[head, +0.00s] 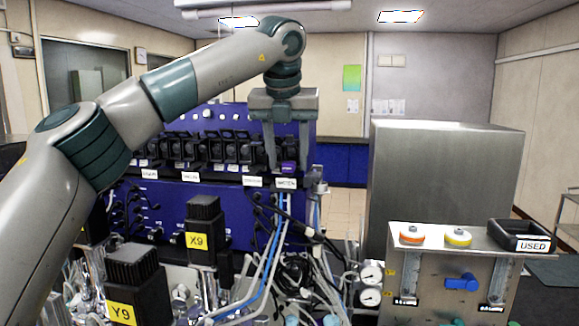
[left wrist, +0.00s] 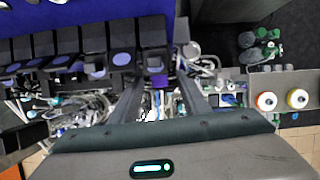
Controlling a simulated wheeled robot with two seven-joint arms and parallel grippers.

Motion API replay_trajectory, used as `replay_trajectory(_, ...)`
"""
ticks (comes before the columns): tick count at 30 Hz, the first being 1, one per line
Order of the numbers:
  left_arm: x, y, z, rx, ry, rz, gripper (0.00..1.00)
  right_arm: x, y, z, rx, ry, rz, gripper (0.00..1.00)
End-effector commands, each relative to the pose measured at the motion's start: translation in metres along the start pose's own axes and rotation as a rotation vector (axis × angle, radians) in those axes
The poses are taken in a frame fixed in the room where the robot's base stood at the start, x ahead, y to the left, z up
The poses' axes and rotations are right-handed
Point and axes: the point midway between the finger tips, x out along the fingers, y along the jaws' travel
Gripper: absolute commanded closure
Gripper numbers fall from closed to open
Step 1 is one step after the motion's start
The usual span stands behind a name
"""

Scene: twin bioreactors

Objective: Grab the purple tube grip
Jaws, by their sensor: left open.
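The purple tube grip (head: 288,168) is a small purple block at the right end of the row of black pump heads on the blue bioreactor unit. In the left wrist view the purple grip (left wrist: 157,80) shows between the fingertips. My left gripper (head: 287,162) points down, open, with one finger on each side of the grip in the picture. In the left wrist view my left gripper (left wrist: 161,82) is spread apart; whether either finger touches the grip I cannot tell. My right gripper is in neither view.
Black pump heads (head: 215,150) line up to the left. Motors labelled X9 (head: 204,225) and Y9 (head: 135,280) stand in front, with tubes and cables beside them. A grey steel cabinet (head: 440,180) and a black tray labelled USED (head: 518,236) are at the right.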

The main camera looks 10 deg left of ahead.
Motion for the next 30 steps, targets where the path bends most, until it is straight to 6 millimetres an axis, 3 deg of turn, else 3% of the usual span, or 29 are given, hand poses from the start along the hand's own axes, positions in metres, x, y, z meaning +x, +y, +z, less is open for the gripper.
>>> replay_trajectory(5, 0.0, 0.0, 0.0, 0.0, 0.0, 0.0, 0.58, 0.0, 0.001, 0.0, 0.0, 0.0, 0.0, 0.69)
replay_trajectory(11, 0.0, 0.0, 0.0, 0.0, 0.0, 0.0, 1.0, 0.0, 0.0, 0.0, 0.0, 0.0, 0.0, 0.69)
replay_trajectory(30, -0.009, -0.001, 0.004, 0.0, -0.002, 0.0, 1.0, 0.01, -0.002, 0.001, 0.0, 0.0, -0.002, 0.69)
